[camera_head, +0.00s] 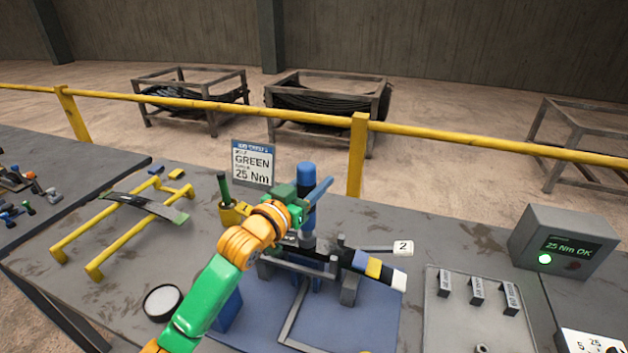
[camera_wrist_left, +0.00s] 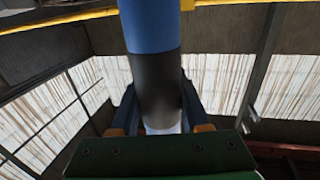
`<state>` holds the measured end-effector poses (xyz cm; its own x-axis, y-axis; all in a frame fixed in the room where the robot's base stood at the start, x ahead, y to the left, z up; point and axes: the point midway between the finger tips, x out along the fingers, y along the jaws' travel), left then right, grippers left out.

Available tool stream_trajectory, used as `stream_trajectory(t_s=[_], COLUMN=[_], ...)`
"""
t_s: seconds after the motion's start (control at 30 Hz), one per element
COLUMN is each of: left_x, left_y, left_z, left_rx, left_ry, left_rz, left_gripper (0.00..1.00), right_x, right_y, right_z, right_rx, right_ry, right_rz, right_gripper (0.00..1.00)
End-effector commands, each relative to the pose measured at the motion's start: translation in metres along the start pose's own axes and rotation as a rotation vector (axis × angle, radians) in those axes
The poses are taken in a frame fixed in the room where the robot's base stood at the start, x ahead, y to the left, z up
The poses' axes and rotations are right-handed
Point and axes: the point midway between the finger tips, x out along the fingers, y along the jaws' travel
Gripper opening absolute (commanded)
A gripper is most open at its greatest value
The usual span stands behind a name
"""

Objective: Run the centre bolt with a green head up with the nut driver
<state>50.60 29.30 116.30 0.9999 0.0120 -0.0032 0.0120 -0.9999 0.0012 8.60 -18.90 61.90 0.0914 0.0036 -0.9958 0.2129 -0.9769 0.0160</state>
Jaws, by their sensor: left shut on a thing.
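My left gripper (camera_head: 299,203) is shut on the nut driver (camera_head: 307,184), an upright blue tool with a side handle, above the middle of the fixture. In the left wrist view my left gripper (camera_wrist_left: 163,118) has a finger on either side of the blue and black nut driver (camera_wrist_left: 153,65). The driver's lower end is at the dark leaf spring pack (camera_head: 330,260), which has blue, yellow and white bands at its right end. The centre bolt and its green head cannot be made out behind the gripper and driver. My right gripper is not in view.
A sign (camera_head: 253,163) reads GREEN 25 Nm. A grey box (camera_head: 563,240) at right shows 25 Nm with a green light lit. A grey tray (camera_head: 450,318) holds labelled pieces. A yellow rack (camera_head: 75,245) carries a dark leaf at left. A round dish (camera_head: 162,302) stands in front.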

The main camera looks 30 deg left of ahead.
Motion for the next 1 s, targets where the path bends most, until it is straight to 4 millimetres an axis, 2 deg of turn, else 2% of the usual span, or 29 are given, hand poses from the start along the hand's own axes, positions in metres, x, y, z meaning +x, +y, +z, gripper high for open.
stream_trajectory(t_s=[0.1, 0.5, 0.77, 1.0], left_x=[0.0, 0.0, 0.0, 0.0], left_y=[0.0, 0.0, 0.0, 0.0], left_z=[-0.015, -0.051, -0.071, -0.07], left_rx=[0.0, 0.002, 0.003, 0.002], left_ry=[0.003, 0.009, 0.012, 0.012], left_rz=[0.0, 0.0, 0.0, 0.0], left_gripper=[0.0, 0.0, 0.0, 0.0], right_x=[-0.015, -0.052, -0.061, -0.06], right_y=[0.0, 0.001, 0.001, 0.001], right_z=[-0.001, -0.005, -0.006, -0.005], right_rx=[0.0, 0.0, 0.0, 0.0], right_ry=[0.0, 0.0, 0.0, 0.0], right_rz=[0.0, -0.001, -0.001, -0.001], right_gripper=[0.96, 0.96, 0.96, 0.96])
